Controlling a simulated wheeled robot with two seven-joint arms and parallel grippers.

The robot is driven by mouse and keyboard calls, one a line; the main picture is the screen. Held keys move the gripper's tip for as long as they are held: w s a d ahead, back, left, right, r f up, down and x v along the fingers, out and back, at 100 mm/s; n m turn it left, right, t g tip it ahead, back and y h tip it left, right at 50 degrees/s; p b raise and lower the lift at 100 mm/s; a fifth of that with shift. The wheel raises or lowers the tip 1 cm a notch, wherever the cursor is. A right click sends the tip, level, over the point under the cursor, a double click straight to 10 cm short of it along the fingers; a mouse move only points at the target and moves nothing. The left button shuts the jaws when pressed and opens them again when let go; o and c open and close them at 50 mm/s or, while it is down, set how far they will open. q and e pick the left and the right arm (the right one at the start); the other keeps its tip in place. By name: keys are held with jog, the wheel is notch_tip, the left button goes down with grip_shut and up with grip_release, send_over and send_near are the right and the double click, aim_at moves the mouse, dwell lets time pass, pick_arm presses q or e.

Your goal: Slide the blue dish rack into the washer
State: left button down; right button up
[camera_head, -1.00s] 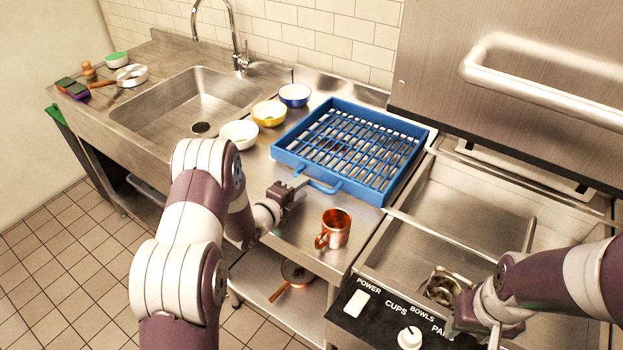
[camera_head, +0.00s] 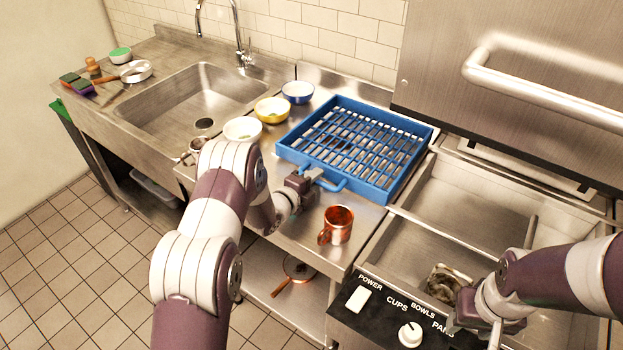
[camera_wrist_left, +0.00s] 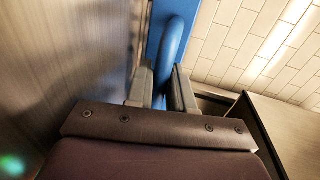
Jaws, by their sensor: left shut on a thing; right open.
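The blue dish rack (camera_head: 352,150) lies flat and empty on the steel counter, just left of the washer. Its blue handle (camera_head: 330,184) sticks out from its front side. My left gripper (camera_head: 311,178) is shut on this handle; in the left wrist view the gripper (camera_wrist_left: 161,90) has the blue bar (camera_wrist_left: 172,48) between its fingers. The washer (camera_head: 455,195) stands to the right with its steel hood (camera_head: 520,75) raised and its basin open. My right gripper (camera_head: 470,318) is low over the washer's front edge, by the control panel; its fingers are partly hidden.
A copper mug (camera_head: 338,226) stands on the counter in front of the rack. A white bowl (camera_head: 243,129), a yellow bowl (camera_head: 272,110) and a blue bowl (camera_head: 297,92) stand to its left. The sink (camera_head: 190,100) is further left. A metal bar (camera_head: 440,230) crosses the washer basin.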

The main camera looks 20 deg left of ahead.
aim_at(326, 188)
pick_arm(q)
jog(key=d, duration=0.2)
jog(key=s+d, duration=0.1)
jog(key=d, duration=0.1)
jog(key=shift+s+f+b, duration=0.1)
jog(key=shift+s+b, duration=0.1)
jog(key=shift+b, duration=0.1)
jog(key=shift+d, duration=0.1)
jog(key=c, duration=1.2)
grip_release()
jog(key=shift+s, duration=0.1)
jog(key=shift+s+a, duration=0.3)
jog(key=shift+s, duration=0.05)
jog(key=b+v, duration=0.2)
jog(key=v, duration=1)
jog(key=shift+d, duration=0.1)
